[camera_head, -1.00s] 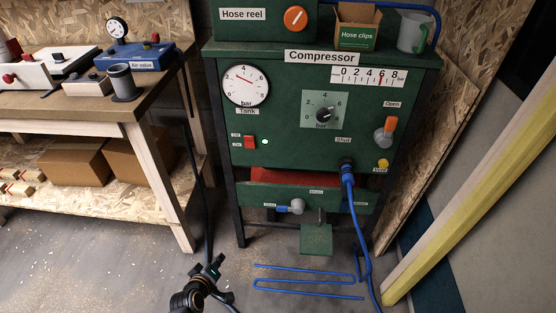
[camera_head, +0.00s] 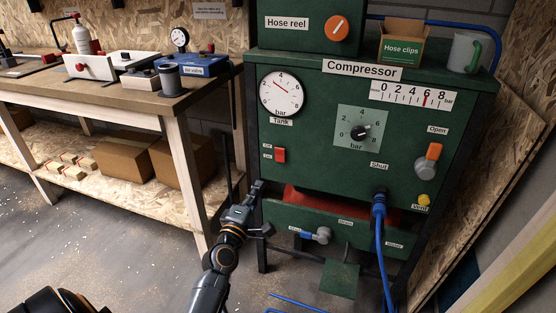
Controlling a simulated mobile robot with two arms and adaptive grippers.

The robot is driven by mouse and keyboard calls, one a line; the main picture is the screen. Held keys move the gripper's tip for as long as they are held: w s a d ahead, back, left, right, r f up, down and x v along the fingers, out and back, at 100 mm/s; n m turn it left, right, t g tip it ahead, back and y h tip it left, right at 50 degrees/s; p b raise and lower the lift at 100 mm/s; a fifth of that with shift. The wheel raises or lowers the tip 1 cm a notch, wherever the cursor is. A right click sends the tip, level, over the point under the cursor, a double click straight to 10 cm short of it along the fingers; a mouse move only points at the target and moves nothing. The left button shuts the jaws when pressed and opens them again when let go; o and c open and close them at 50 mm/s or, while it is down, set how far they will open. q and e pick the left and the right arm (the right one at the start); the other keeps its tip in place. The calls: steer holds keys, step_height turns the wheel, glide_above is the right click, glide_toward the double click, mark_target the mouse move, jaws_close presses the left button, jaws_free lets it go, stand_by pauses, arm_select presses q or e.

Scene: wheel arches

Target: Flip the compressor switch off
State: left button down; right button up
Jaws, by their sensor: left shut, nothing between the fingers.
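The green compressor (camera_head: 330,185) stands at the centre right, with gauges and knobs on its front panel. Its small red switch (camera_head: 280,154) is on the left of the panel, below the tank gauge (camera_head: 281,93), with two small labels to its left. No lit lamp shows beside the switch. My left gripper (camera_head: 258,188) is shut and empty. In the picture it is below and left of the switch, near the panel's lower left edge, and appears apart from the switch. My right gripper is out of view.
A blue hose (camera_head: 380,240) hangs from the compressor's front. Hose clips (camera_head: 401,45) and a mug (camera_head: 467,53) sit on top. Open floor (camera_head: 110,245) lies at the lower left.

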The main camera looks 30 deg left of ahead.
arm_select(q)
glide_toward(278, 151)
steer(key=b+x, duration=0.1)
steer(key=x, duration=0.4)
steer(key=shift+w, duration=0.3)
steer(key=shift+w+a+b, duration=0.25)
steer(key=shift+w+b, duration=0.1)
steer(key=shift+w, duration=0.3)
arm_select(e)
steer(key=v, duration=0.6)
arm_select(q)
steer(key=shift+r, duration=0.1)
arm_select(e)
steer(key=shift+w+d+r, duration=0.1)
